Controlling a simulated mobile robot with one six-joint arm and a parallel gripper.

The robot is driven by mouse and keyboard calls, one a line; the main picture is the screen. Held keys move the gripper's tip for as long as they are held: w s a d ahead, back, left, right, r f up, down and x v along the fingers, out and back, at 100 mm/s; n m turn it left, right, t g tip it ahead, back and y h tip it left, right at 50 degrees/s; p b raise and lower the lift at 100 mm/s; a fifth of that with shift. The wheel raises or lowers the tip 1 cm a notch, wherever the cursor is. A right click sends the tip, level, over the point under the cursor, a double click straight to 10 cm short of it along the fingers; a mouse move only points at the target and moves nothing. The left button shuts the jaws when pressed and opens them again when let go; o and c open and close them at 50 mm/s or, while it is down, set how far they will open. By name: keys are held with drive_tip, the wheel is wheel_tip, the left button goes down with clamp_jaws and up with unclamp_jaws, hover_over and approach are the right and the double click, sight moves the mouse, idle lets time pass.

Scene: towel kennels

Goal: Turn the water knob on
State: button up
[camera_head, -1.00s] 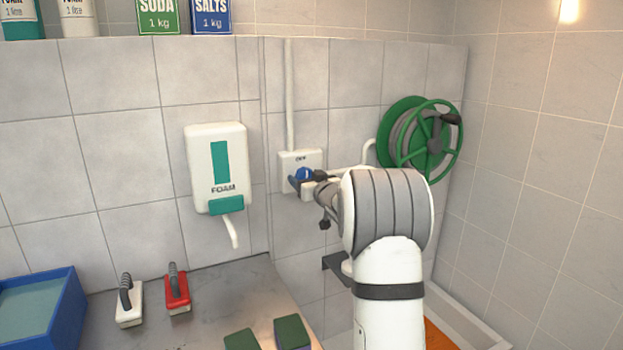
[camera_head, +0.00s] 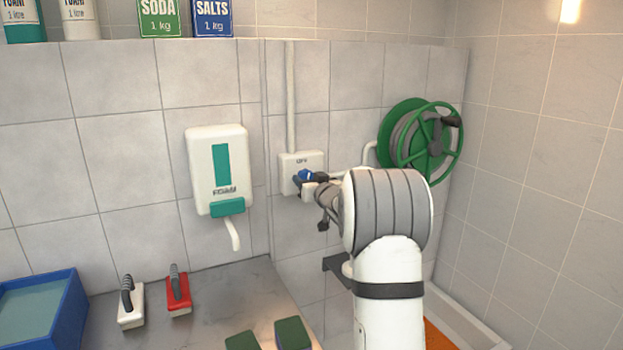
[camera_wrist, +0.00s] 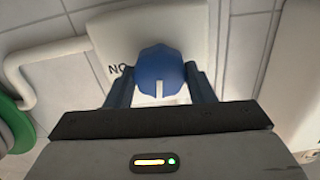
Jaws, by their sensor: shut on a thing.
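The water knob (camera_wrist: 158,72) is round and blue with a white pointer line. It sits on a white wall box (camera_head: 312,160) marked OFF at the top in the head view, where the knob (camera_head: 304,174) is partly covered. My gripper (camera_wrist: 160,82) is shut on the knob, one finger on each side. In the wrist view the pointer line runs straight down towards my gripper, and a label, seen upside down, shows left of the knob. In the head view, my gripper (camera_head: 307,178) reaches the box from the right.
A green hose reel (camera_head: 420,140) hangs right of the box, with a white pipe between them. A foam dispenser (camera_head: 217,165) hangs to the left. Below are a white brush (camera_head: 130,306), a red brush (camera_head: 179,293) and a blue tub (camera_head: 72,312).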

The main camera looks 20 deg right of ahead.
drive_tip(key=shift+s+a+f+m+p, duration=0.1)
drive_tip(key=shift+f+m+p, duration=0.1)
drive_tip(key=shift+m+p, duration=3.3)
drive_tip(key=shift+f+m+p, duration=0.2)
drive_tip(key=shift+m+p, duration=1.75)
drive_tip(key=shift+m, duration=2.95)
drive_tip(key=shift+m, duration=0.3)
drive_tip(key=o, duration=0.9)
drive_tip(key=shift+r, duration=0.1)
drive_tip(key=shift+o, duration=0.3)
drive_tip(key=shift+r, duration=0.1)
